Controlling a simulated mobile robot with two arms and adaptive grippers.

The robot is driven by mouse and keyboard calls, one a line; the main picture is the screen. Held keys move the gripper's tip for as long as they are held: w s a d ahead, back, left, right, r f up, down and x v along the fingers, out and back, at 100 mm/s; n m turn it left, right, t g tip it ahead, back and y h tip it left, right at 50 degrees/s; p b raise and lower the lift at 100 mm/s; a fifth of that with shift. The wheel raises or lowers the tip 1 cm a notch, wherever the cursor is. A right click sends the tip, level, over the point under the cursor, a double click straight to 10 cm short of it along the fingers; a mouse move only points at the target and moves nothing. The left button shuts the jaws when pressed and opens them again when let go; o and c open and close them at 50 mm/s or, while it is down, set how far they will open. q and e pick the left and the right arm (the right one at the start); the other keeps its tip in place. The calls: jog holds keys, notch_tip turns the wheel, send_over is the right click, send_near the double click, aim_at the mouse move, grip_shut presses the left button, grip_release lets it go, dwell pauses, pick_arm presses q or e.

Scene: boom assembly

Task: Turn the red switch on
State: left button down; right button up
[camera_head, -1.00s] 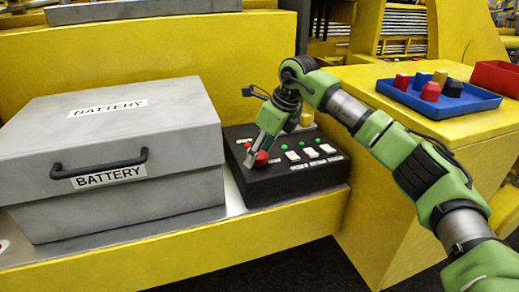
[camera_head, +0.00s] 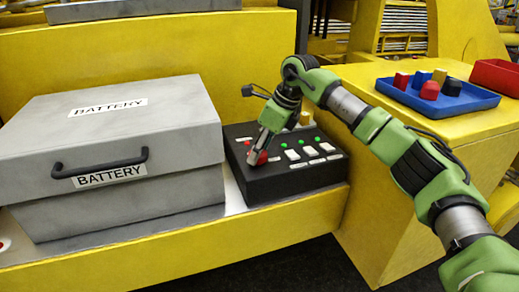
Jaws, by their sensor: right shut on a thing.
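The black control box (camera_head: 300,182) sits on the ledge to the right of the grey battery case. The red switch (camera_head: 262,158) is at its left part and is partly hidden by my right gripper. My right gripper (camera_head: 254,160) points down at the red switch, with its fingertips at the switch, shut on it. Several white switches (camera_head: 292,154) and lit green lamps (camera_head: 300,142) lie in rows to the right of the red one. My left gripper does not show.
The grey battery case (camera_head: 190,145) with a black handle stands close on the left. A blue tray (camera_head: 460,104) with red, yellow and dark blocks and a red bin (camera_head: 497,76) are on the yellow surface at right.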

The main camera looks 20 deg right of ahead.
jog(key=o, duration=1.1)
jog(key=shift+r, duration=0.1)
jog(key=v, duration=1.1)
jog(key=shift+s+d+r, duration=0.1)
jog(key=shift+s+r, duration=0.05)
jog(key=shift+r, duration=0.2)
